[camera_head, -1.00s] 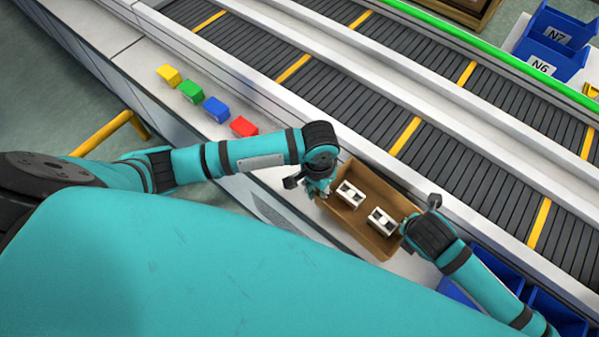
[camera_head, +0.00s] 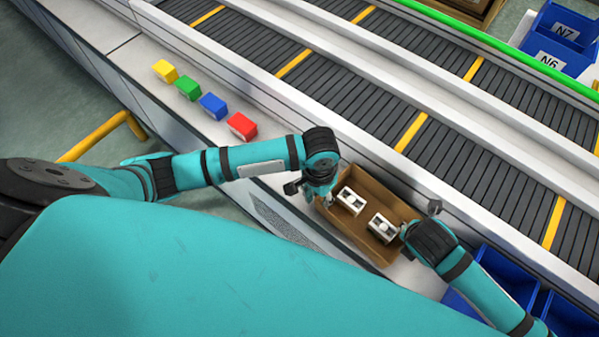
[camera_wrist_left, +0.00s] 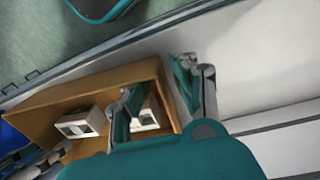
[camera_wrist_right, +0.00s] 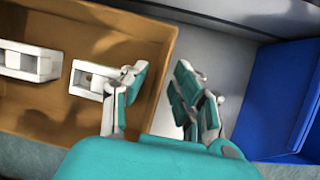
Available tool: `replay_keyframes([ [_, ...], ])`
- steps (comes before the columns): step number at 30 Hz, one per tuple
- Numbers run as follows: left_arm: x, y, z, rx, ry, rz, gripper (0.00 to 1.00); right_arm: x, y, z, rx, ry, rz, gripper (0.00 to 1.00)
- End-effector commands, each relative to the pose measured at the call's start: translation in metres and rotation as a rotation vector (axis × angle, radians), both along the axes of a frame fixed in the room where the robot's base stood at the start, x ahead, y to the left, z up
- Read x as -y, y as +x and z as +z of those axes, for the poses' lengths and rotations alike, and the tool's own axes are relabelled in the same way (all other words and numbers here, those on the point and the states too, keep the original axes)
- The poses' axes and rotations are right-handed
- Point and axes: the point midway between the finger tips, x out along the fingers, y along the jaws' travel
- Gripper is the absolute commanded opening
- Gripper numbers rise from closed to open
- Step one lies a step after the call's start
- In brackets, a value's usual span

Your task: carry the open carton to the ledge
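The open brown carton (camera_head: 362,236) sits on or just over the pale strip (camera_head: 137,62) beside the conveyor. It appears level and holds two white parts, one (camera_head: 351,201) nearer my left gripper and one (camera_head: 382,227) nearer my right. My left gripper (camera_head: 322,200) is at the carton's left end. In the left wrist view its fingers (camera_wrist_left: 158,88) are apart, one inside and one outside the carton wall. My right gripper (camera_head: 404,233) is at the opposite end. In the right wrist view its fingers (camera_wrist_right: 161,80) also stand apart astride the wall. Contact with the walls is unclear.
Yellow (camera_head: 165,70), green (camera_head: 188,88), blue (camera_head: 213,106) and red (camera_head: 241,125) blocks stand in a row on the strip, left of the carton. The roller conveyor (camera_head: 345,100) runs behind a raised rail. Blue bins (camera_head: 508,272) lie to the right of the carton.

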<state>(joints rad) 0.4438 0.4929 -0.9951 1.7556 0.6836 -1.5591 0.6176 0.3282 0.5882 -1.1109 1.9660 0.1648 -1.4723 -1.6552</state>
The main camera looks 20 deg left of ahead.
Motion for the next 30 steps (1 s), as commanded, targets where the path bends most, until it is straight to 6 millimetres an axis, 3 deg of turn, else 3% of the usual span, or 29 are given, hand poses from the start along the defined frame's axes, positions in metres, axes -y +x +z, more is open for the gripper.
replay_keyframes([
  [11, -0.001, 0.001, 0.009, 0.002, 0.002, 0.001, 0.29, 0.001, 0.0, 0.0, 0.0, -0.002, -0.001, 0.29],
  [24, -0.005, 0.003, 0.095, 0.004, 0.0, -0.001, 0.29, 0.001, 0.0, 0.0, 0.0, -0.002, -0.001, 0.29],
  [30, -0.007, 0.003, 0.117, 0.001, 0.001, 0.0, 0.29, 0.001, 0.0, 0.0, 0.0, -0.002, -0.001, 0.29],
])
